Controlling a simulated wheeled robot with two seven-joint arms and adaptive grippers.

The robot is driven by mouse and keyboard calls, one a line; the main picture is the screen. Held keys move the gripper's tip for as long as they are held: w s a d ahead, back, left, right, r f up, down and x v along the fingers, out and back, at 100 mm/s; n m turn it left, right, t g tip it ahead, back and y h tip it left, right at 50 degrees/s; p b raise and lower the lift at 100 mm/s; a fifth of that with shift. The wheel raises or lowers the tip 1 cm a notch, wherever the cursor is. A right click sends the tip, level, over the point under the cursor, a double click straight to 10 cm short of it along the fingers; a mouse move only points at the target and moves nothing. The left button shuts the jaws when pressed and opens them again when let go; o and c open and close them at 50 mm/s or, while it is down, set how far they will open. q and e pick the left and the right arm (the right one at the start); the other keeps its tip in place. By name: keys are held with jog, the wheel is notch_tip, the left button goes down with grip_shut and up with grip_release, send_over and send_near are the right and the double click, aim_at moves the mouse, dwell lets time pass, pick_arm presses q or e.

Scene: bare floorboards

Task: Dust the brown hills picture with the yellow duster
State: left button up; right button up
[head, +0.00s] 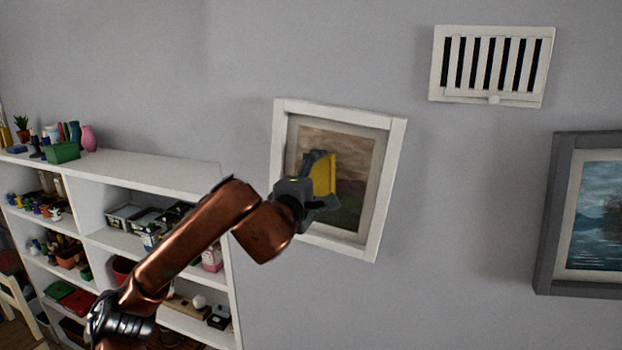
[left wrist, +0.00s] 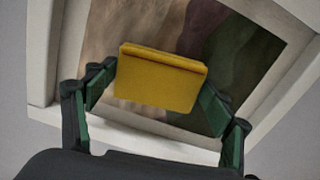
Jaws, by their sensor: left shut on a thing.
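The brown hills picture (head: 357,150) hangs on the grey wall in a white frame, slightly tilted in the head view. It also fills much of the left wrist view (left wrist: 240,60). My left gripper (head: 318,180) is in front of the picture's lower left part. It is shut on the yellow duster (head: 324,174), which also shows between the green-padded fingers in the left wrist view (left wrist: 158,82). The duster overlaps the painted area; I cannot tell whether it touches the surface. The gripper hides part of the picture and the frame's left side. My right gripper is not in view.
A white shelf unit (head: 150,170) with many small items stands at the left, behind my left arm. A white wall vent (head: 492,65) is at the upper right. A grey-framed lake picture (head: 562,150) hangs at the right edge. The wall between is bare.

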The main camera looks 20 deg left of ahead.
pick_arm(q)
jog(key=shift+w+d+f+b, duration=0.1)
jog(key=shift+d+f+b, duration=0.1)
jog(key=shift+d, duration=0.95)
jog(key=shift+w+d+f+b, duration=0.1)
jog(key=shift+d+b, duration=0.15)
jog(key=shift+d, duration=0.95)
jog(key=shift+d+f+b, duration=0.1)
jog(key=shift+d+b, duration=0.1)
jog(key=shift+d, duration=0.95)
jog(key=shift+a, duration=0.1)
jog(key=shift+s+b, duration=0.4)
jog(key=shift+s, duration=0.2)
jog(key=shift+s+b, duration=0.85)
jog(key=shift+s, duration=1.55)
jog(key=shift+s+d+b, duration=0.15)
jog(key=shift+s+b, duration=0.15)
jog(key=shift+s, duration=0.45)
jog(key=shift+s+d+b, duration=0.1)
jog(key=shift+s+b, duration=0.15)
jog(key=shift+s, duration=0.5)
